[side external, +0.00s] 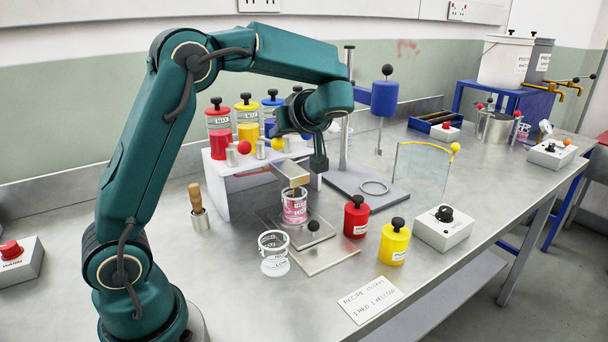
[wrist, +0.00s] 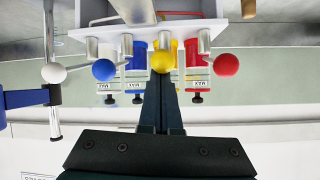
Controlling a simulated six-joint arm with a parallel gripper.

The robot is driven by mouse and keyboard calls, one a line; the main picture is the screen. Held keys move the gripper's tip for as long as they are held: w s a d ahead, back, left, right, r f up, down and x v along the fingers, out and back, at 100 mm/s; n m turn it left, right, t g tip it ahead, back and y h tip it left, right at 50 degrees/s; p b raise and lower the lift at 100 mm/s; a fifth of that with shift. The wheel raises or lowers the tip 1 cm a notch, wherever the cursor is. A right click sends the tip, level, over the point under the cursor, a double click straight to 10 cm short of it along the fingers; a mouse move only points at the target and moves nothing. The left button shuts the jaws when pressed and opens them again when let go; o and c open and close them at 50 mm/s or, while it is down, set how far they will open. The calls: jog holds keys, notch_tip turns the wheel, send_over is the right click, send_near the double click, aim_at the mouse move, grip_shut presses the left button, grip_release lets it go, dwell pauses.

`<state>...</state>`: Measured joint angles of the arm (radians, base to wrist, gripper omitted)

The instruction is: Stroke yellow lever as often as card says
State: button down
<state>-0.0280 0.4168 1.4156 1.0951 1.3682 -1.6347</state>
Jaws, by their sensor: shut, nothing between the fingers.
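The yellow lever ends in a yellow ball (side external: 277,144) on the dispenser rack in the side view. The yellow ball (wrist: 162,58) is also central in the upside-down wrist view. My gripper (wrist: 162,78) is shut and empty, its fingertips beside or overlapping the yellow ball there; I cannot tell whether they touch. In the side view my wrist hides much of the gripper. The card (side external: 363,300) lies at the table's front and reads "RECIPE: STROKES, 1 RED 1 YELLOW". A beaker (side external: 294,208) with pink-red contents stands under the nozzle.
Red (wrist: 226,64), blue (wrist: 104,70) and white (wrist: 54,72) balls flank the yellow one. An empty-looking beaker (side external: 274,252), a red bottle (side external: 356,217), a yellow bottle (side external: 394,242) and a knob box (side external: 444,228) stand in front. A blue-headed stand (side external: 385,98) is at right.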

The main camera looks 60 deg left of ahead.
aim_at(282, 148)
jog(key=shift+d+f+y, duration=0.25)
jog(key=shift+f+y, duration=0.65)
jog(key=shift+d+f+y, duration=0.25)
jog(key=shift+f+y, duration=0.6)
jog(key=shift+y, duration=0.05)
jog(key=shift+r, duration=0.1)
jog(key=r, duration=0.1)
jog(key=a+r, duration=0.2)
jog(key=shift+w+r, duration=0.3)
jog(key=shift+w, duration=0.05)
jog(key=d+r, duration=0.1)
jog(key=d, duration=0.8)
jog(key=shift+s+d+r, duration=0.3)
jog(key=shift+d+r, duration=0.05)
jog(key=shift+r, duration=0.05)
